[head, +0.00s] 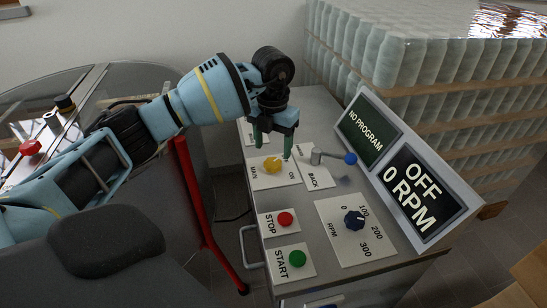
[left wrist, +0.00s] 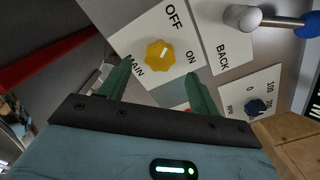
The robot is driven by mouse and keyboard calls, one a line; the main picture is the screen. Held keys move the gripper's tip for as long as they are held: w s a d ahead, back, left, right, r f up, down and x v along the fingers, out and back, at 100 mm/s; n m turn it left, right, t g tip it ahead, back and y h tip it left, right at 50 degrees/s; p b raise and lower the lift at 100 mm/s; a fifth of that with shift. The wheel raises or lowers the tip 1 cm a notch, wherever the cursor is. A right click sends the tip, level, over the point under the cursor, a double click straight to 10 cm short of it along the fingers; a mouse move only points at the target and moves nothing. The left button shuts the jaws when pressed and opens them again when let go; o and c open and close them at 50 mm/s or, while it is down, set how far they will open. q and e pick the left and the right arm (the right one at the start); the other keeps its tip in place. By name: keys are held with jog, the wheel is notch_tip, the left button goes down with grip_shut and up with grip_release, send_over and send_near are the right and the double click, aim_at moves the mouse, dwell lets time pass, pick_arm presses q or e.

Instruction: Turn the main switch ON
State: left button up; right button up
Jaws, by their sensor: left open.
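The main switch (head: 272,166) is a yellow knob on a white plate marked MAIN and ON, on top of the grey control cabinet. In the left wrist view the same yellow knob (left wrist: 159,55) carries a pale mark that seems to point towards the word OFF. My left gripper (head: 273,146) is open, its green fingers pointing down just above and behind the knob. In the left wrist view its fingertips (left wrist: 156,69) stand apart on either side, with the knob ahead of the gap. I cannot tell any contact. My right gripper is in no view.
A lever with a blue ball (head: 350,159) stands right of the knob, by the BACK plate. Red STOP (head: 285,219) and green START (head: 297,258) buttons and a blue RPM dial (head: 354,220) lie nearer. The display (head: 424,193) reads OFF, 0 RPM. Stacked bottles (head: 400,60) stand behind.

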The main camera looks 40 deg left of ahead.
aim_at(273, 162)
pick_arm(q)
jog(key=shift+f, duration=2.5)
jog(key=c, duration=1)
jog(key=shift+m, duration=0.3)
jog(key=m, duration=0.2)
jog(key=shift+r+m+p, duration=0.1)
jog(key=shift+m+p, duration=0.2)
jog(key=shift+m, duration=0.1)
jog(key=m, duration=0.3)
jog(key=shift+m, duration=0.3)
jog(key=m, duration=0.6)
jog(key=shift+m, duration=0.6)
